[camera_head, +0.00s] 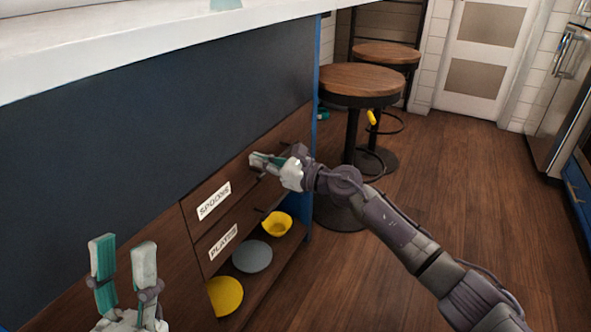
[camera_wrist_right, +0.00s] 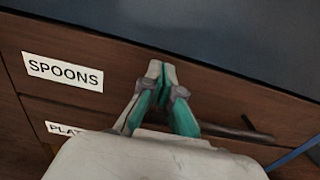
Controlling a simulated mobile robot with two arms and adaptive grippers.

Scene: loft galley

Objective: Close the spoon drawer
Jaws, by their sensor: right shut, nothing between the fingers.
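The spoon drawer (camera_head: 230,187) is the upper wooden drawer under the counter, with a white SPOONS label. Its front looks about flush with the cabinet, and I see no open interior. The drawer also fills the right wrist view (camera_wrist_right: 110,62). My right gripper (camera_head: 256,161) is shut and empty, with its fingertips at the drawer front near the dark bar handle. In the right wrist view its tips (camera_wrist_right: 161,72) point at the front, right of the label; contact is unclear. My left gripper (camera_head: 124,262) is open and empty at the lower left, apart from the drawer.
Round stools (camera_head: 360,80) stand beyond the cabinet's end. The wooden floor (camera_head: 480,200) at right is clear.

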